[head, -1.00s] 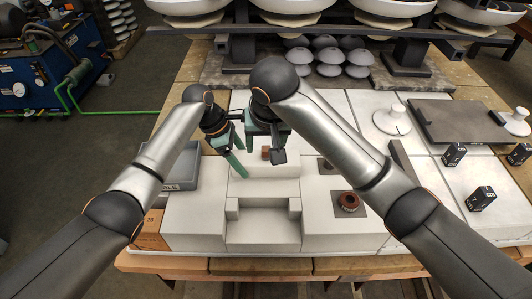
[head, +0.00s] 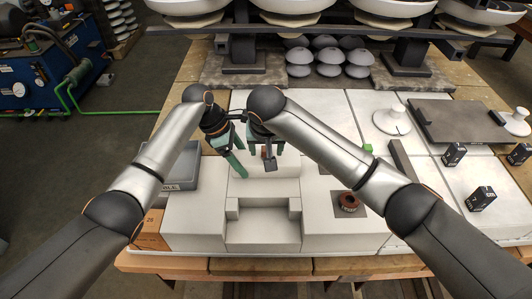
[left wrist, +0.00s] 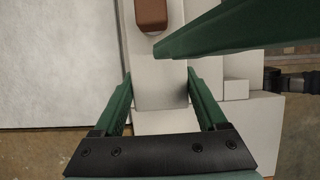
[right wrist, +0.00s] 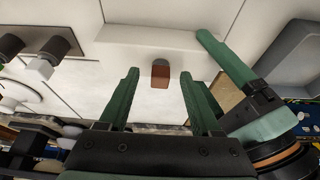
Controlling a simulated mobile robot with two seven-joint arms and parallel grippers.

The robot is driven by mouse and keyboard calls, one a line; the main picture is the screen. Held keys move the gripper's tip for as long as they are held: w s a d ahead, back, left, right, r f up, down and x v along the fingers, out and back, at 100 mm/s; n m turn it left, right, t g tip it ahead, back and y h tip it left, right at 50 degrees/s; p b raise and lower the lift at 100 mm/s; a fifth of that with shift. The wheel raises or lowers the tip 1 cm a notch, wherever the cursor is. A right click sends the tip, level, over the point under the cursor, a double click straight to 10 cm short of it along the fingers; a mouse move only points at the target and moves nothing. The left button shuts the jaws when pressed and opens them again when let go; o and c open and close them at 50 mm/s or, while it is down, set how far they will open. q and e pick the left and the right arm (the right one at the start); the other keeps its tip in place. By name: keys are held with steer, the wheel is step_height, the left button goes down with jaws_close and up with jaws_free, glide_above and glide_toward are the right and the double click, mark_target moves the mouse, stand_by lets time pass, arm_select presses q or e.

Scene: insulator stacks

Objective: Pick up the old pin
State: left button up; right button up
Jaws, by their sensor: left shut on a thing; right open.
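A small brown block-like piece, perhaps the old pin (head: 264,153), stands on the pale stepped block. It shows at the top of the left wrist view (left wrist: 152,14) and beyond my right fingertips in the right wrist view (right wrist: 160,74). My right gripper (head: 265,150) is open above it, fingers on either side in line and apart from it. The arms partly hide the pin area in the head view.
A brown ring (head: 347,202) sits in a dark square on the right block. A green cube (head: 368,148) lies behind it. A grey tray (head: 183,170) is at left. Dark labelled cubes (head: 482,198) and a dark plate (head: 455,120) lie at right. My two grippers are close together.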

steer(key=shift+w+f, duration=0.25)
steer(key=shift+f, duration=0.4)
jaws_close()
